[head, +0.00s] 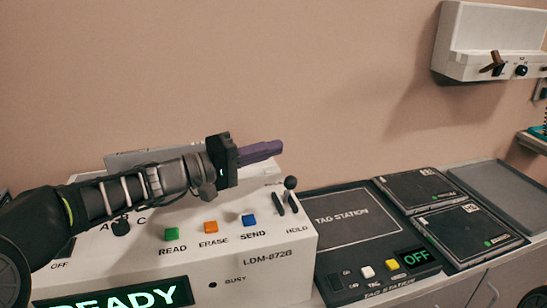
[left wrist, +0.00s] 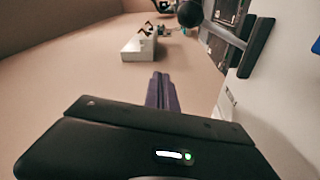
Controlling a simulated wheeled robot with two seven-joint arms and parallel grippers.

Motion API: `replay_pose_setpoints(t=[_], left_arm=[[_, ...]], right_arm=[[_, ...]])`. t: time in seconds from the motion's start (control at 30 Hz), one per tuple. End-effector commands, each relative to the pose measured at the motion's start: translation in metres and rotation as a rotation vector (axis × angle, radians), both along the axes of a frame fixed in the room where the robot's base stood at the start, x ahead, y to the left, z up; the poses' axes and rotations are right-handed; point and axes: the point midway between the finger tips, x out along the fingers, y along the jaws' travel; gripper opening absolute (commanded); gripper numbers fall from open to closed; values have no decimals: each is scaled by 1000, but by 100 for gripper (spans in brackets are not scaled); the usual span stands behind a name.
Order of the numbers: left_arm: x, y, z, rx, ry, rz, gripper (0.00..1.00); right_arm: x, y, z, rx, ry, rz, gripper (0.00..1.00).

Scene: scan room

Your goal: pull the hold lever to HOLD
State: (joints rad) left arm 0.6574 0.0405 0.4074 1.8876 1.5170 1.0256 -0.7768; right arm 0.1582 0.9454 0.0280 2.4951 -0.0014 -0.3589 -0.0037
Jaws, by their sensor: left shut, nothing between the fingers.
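The hold lever (head: 290,184) has a dark round knob and stands in a slot at the right end of the white LDM-872B console (head: 276,250), above the word HOLD. My left gripper (head: 281,147) has purple fingers, shut and empty. In the head view it is up and left of the lever knob, apart from it. In the left wrist view the shut fingers (left wrist: 161,77) point ahead, and the lever's dark knob (left wrist: 190,13) shows beyond them, up and to the right. My right gripper is in neither view.
The console has READ, ERASE and SEND buttons (head: 249,220) and a READY display (head: 125,299). A tag station (head: 345,219) with an OFF display (head: 416,256) and black pads (head: 420,189) lies to the right. A white wall unit (head: 482,35) hangs at upper right.

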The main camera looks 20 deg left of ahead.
Motion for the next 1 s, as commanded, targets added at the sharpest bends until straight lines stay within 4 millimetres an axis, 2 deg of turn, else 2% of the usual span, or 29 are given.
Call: replay_pose_setpoints(t=[0.03, 0.1, 0.4, 0.6, 1.0], left_arm=[[-8, 12, -6, 3, 4, 9, 0], [-18, 24, -7, 3, 4, 9, 0], [-53, 63, -11, 2, 3, 7, 0], [-61, 70, -12, 1, 4, 5, 0], [-60, 70, -12, 1, 4, 5, 0]], right_arm=[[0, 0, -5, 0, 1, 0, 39], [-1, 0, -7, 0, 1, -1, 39], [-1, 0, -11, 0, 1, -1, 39], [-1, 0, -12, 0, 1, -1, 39], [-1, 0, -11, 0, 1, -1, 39]])
